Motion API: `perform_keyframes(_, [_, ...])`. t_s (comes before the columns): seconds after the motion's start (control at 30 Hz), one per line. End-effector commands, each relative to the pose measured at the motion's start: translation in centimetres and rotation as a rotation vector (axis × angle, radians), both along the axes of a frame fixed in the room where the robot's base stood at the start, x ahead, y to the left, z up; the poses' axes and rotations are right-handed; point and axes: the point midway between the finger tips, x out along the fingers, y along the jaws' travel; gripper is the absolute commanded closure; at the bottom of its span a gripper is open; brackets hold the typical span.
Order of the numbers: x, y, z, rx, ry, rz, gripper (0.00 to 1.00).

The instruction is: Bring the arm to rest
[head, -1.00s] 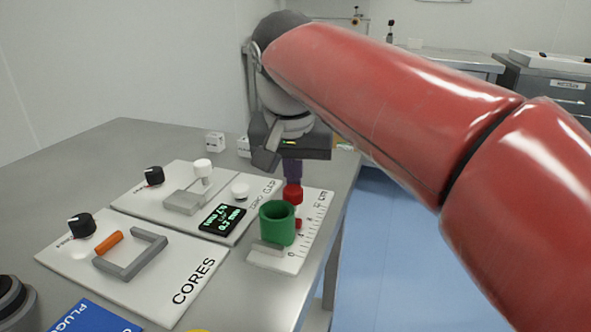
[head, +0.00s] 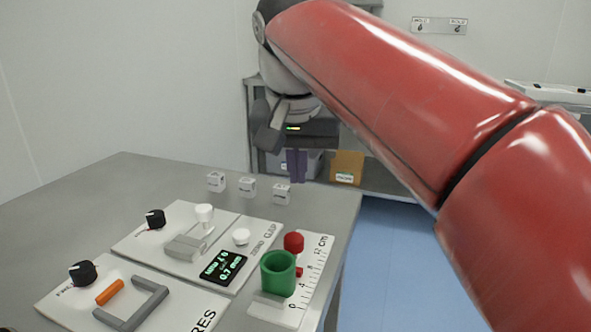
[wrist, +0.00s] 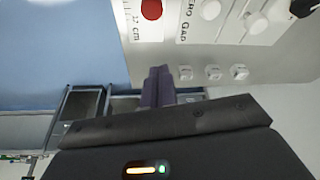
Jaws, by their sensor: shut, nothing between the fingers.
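My red arm crosses the right side of the head view. My gripper (head: 296,166) hangs at its end, above and beyond the far right corner of the grey table (head: 120,180). Its purple fingers point down, are shut together and hold nothing. In the wrist view the shut fingers (wrist: 158,86) stand out past the dark gripper body, apart from the table and everything on it.
White panels with black knobs (head: 82,272), a small display (head: 223,267) and a ruler strip (head: 305,285) lie on the table. A green cup (head: 278,273) and red knob (head: 293,242) stand at the ruler. Small white cubes (head: 247,187) line the back. Shelving stands beyond.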

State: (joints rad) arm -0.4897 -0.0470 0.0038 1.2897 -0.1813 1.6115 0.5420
Motion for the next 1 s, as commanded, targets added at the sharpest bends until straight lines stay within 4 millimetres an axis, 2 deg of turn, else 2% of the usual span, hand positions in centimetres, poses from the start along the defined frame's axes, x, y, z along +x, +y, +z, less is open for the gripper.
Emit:
perform_keyframes(0.07, [-0.6, -1.4, -0.7, 0.002, -0.005, 0.005, 1.00])
perform_keyframes(0.17, [-1.9, -4.1, -2.7, 0.004, -0.017, 0.022, 1.00])
perform_keyframes(0.3, [-4.8, -8.3, -7.3, 0.010, -0.049, 0.051, 1.00])
perform_keyframes(0.5, [-10.0, -12.9, -15.3, 0.009, -0.103, 0.074, 1.00])
perform_keyframes(0.6, [-12.1, -14.2, -18.9, 0.004, -0.127, 0.078, 1.00])
perform_keyframes(0.7, [-13.7, -14.9, -21.5, -0.001, -0.143, 0.079, 1.00])
perform_keyframes(0.8, [-14.5, -15.3, -23.0, -0.006, -0.153, 0.081, 1.00])
perform_keyframes(1.0, [-14.7, -15.4, -23.5, -0.007, -0.155, 0.083, 1.00])
